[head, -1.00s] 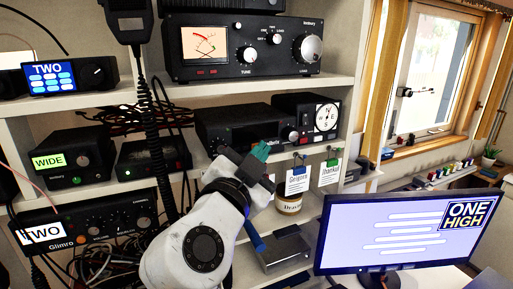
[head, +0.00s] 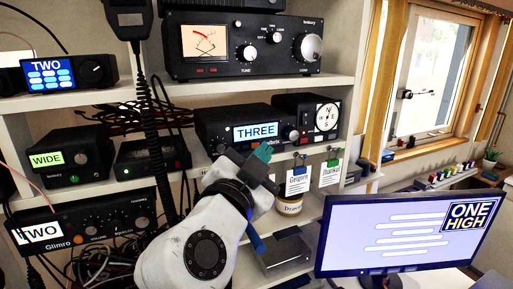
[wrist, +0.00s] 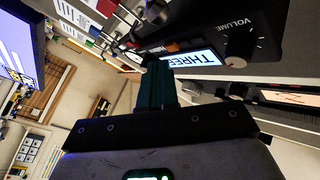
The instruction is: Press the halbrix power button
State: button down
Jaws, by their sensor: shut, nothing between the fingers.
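The halbrix radio (head: 212,131) is a black box on the middle shelf. Its lit display (head: 255,131) reads THREE, and part of its name shows beneath, at the right. In the wrist view the display (wrist: 196,58) appears upside down beside the VOLUME knob (wrist: 238,45). My gripper (head: 262,152) is shut and empty, its teal fingers just below and in front of the radio's lower front. The fingers also show in the wrist view (wrist: 157,82), pointing at the radio's front. I cannot make out the power button or tell whether the fingertips touch the radio.
A compass-dial unit (head: 312,118) stands right of the radio. Tags (head: 298,180) hang from the shelf edge beside my gripper, with a jar (head: 289,204) below. A corded microphone (head: 130,20) hangs at the left. A monitor (head: 400,235) fills the lower right.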

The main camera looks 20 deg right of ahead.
jog(key=shift+s+b, duration=0.85)
jog(key=shift+s, duration=2.15)
